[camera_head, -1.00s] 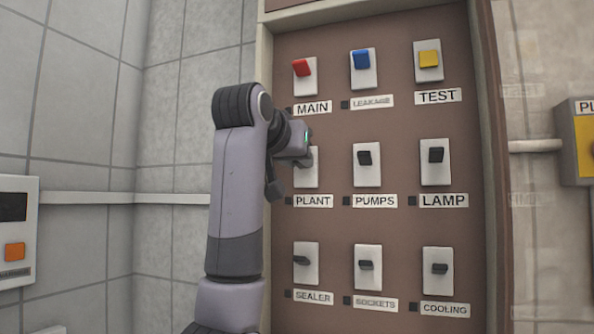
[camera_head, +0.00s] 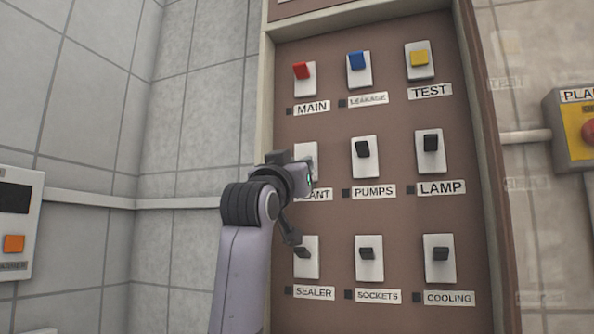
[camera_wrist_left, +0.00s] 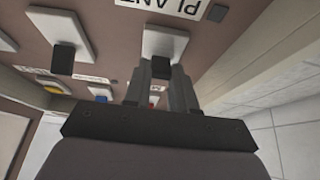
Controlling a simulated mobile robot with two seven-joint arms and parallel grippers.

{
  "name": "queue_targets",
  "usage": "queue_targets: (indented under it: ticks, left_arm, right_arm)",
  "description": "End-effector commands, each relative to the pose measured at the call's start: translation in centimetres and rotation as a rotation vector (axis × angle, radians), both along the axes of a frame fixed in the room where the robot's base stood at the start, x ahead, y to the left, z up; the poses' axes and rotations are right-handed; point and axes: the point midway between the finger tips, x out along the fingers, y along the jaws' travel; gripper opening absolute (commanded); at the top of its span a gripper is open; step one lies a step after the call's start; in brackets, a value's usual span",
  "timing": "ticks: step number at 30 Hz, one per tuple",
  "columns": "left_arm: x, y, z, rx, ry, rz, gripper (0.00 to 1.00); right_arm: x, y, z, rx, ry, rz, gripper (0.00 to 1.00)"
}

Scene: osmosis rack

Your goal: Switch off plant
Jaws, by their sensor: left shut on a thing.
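The PLANT switch has a white plate (camera_head: 306,152) in the left column, middle row of the brown panel in the head view. My left gripper (camera_head: 308,182) is in front of it and covers its lever and part of the PLANT label. In the left wrist view the PLANT label (camera_wrist_left: 160,6) is upside down above the white plate (camera_wrist_left: 165,40). There my left gripper (camera_wrist_left: 162,76) has its two fingers around the small black lever (camera_wrist_left: 160,68), shut on it. The lever's tilt is hard to tell. My right gripper is out of view.
PUMPS (camera_head: 364,149) and LAMP (camera_head: 431,142) switches are to the right. SEALER (camera_head: 303,252) is just below my wrist. The red MAIN switch (camera_head: 301,71) is above. A panel frame edge (camera_head: 267,80) runs close on the left.

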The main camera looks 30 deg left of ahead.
Motion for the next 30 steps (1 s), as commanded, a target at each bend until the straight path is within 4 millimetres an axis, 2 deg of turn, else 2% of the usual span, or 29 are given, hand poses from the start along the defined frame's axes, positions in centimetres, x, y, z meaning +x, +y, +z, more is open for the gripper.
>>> queue_targets:
  ticks: [15,16,18,30]
  left_arm:
    - [0.00,0.00,-0.04,0.005,-0.019,0.000,0.00]
    - [0.01,0.00,-0.05,0.005,-0.019,0.000,0.35]
    - [0.01,0.00,-0.05,0.004,-0.018,0.000,0.51]
    - [-0.51,-0.12,-0.47,0.004,-0.018,0.000,0.51]
  right_arm:
    - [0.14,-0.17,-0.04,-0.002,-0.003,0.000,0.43]
    - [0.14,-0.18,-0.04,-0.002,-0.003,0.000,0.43]
    - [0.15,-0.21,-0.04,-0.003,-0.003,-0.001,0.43]
    - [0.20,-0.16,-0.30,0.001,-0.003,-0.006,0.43]
